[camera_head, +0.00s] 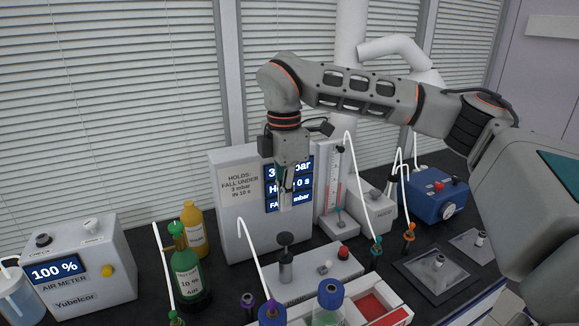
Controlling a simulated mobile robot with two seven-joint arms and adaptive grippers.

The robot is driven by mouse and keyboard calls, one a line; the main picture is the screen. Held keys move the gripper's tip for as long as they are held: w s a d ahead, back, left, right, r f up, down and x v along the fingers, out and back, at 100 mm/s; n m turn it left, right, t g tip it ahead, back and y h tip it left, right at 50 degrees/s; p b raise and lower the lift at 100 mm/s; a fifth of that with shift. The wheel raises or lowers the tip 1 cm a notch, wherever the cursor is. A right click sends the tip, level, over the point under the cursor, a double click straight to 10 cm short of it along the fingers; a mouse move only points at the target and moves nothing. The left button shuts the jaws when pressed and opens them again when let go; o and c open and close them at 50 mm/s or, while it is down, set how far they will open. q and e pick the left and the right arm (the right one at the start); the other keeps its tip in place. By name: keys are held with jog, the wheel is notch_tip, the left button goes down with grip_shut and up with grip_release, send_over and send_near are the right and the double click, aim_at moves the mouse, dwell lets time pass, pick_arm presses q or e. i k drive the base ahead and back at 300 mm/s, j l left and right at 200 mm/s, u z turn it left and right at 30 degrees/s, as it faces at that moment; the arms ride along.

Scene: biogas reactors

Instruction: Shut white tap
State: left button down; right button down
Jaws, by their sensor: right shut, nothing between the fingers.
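My right gripper (287,203) hangs pointing down in front of the display of the white pressure-test box (233,225). Its fingers are shut with nothing between them. Below it is a low white block (301,284) carrying a dark knobbed post (286,262), a small pale tap-like fitting (325,267) and a red knob (343,252). The fitting is the likeliest white tap, but it is too small to tell how its handle is turned. The gripper is above the block and apart from it. My left gripper is not in view.
A green bottle (187,274) and a yellow bottle (194,233) stand left of the test box, beside the air meter (88,262). Thin white tubes arch over the bench. A red-and-white tray (385,304) lies in front; a blue device (432,194) stands right.

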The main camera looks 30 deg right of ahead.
aim_at(328, 263)
jog(key=k, duration=1)
